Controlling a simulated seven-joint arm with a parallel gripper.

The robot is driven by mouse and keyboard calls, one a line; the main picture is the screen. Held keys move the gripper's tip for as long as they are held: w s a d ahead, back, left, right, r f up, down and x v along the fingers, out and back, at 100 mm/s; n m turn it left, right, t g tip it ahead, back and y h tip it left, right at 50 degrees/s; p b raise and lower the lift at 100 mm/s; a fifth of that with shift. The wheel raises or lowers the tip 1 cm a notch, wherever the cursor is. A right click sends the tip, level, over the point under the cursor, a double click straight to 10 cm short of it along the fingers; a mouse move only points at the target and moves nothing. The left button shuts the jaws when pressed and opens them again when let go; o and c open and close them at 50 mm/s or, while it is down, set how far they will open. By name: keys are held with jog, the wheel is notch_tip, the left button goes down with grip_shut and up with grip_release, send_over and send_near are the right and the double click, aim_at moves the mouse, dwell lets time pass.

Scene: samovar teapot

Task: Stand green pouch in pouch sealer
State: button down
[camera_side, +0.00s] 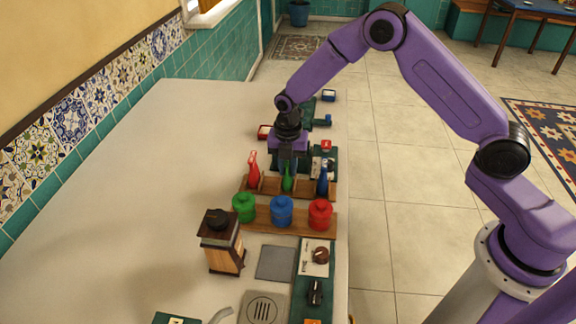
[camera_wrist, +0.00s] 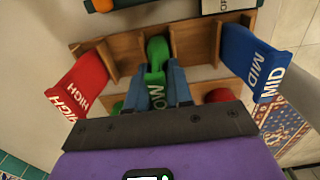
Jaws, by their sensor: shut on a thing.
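The green pouch (camera_side: 288,184) is upright between the red and blue pouches, at the middle slot of a wooden rack (camera_side: 262,186). In the wrist view the green pouch (camera_wrist: 156,50) has white lettering, partly covered by my fingers. My gripper (camera_side: 288,166) is above the rack, pointing down, with its fingers shut on the green pouch; it also shows in the wrist view (camera_wrist: 154,84). I cannot tell whether the pouch's base touches the rack. I cannot tell for sure which device is the pouch sealer.
A red pouch (camera_wrist: 83,82) and a blue pouch (camera_wrist: 250,62) stand close on either side. Green, blue and red lidded jars (camera_side: 281,212) are in front. A wooden grinder (camera_side: 221,240) stands front left. Devices (camera_side: 322,168) line the counter's right edge. The left counter is clear.

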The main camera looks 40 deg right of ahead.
jog(key=shift+f, duration=0.2)
jog(key=c, duration=1)
grip_release()
notch_tip(320, 180, up, 18)
jog(key=f, duration=0.1)
jog(key=s+r+m, duration=0.1)
jog(key=s+m, duration=0.2)
jog(key=s, duration=0.5)
jog(key=s+d+r+m, duration=0.1)
jog(key=s+m, duration=0.2)
jog(key=s, duration=0.6)
jog(key=s+d+r+m, duration=0.1)
jog(key=s+m, duration=0.3)
jog(key=s, duration=0.5)
jog(key=shift+s+r, duration=0.25)
jog(key=shift+r, duration=0.1)
jog(key=s+d+m, duration=0.1)
jog(key=s, duration=0.2)
jog(key=s+d+f+m, duration=0.1)
jog(key=s+d+m, duration=0.1)
jog(key=s, duration=0.1)
jog(key=s+d+m, duration=0.1)
jog(key=s+d, duration=0.1)
jog(key=s, duration=0.1)
jog(key=shift+s+d+f, duration=0.2)
jog(key=shift+s+f, duration=0.05)
jog(key=shift+f, duration=0.15)
jog(key=shift+c, duration=0.8)
